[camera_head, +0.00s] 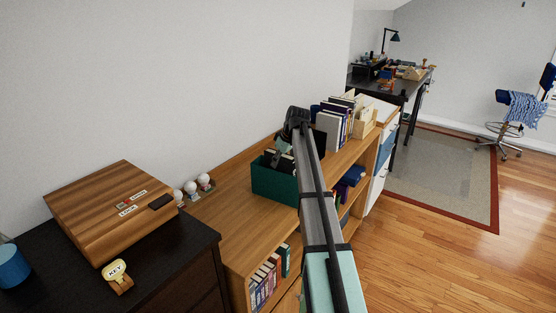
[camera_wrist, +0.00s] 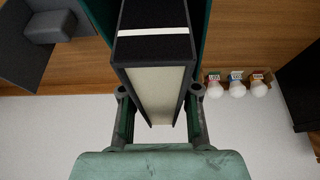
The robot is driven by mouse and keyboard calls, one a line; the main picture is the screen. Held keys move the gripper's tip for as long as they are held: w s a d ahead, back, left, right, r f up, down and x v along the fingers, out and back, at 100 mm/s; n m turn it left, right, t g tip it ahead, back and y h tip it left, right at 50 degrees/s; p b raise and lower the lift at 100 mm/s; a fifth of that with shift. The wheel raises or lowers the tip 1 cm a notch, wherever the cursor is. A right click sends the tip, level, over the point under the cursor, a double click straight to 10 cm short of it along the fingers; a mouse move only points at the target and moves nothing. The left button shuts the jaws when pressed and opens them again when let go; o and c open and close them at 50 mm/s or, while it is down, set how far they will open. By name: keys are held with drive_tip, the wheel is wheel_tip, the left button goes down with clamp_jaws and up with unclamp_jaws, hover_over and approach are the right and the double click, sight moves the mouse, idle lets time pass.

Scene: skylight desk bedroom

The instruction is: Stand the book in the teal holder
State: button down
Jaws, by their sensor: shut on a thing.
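My gripper (camera_wrist: 158,95) is shut on a black book (camera_wrist: 152,48) with a white band and cream page edges, one finger on each side. In the wrist view, teal walls of the holder (camera_wrist: 95,12) show on both sides of the book's far end. I cannot tell how deep the book sits or whether it touches the bottom. In the head view the teal holder (camera_head: 275,187) stands on the wooden shelf top, with my gripper (camera_head: 284,160) right at its opening. My arm hides the holder's right side, and dark shapes at its opening are hard to separate.
Upright books (camera_head: 333,127) and a light wooden organiser (camera_head: 364,123) stand farther along the shelf. Bare shelf lies before the holder.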

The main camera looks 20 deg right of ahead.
drive_tip(key=shift+f, duration=0.1)
drive_tip(key=c, duration=1.1)
unclamp_jaws()
drive_tip(key=shift+c, duration=0.2)
drive_tip(key=b+v, duration=0.3)
drive_tip(key=v, duration=0.9)
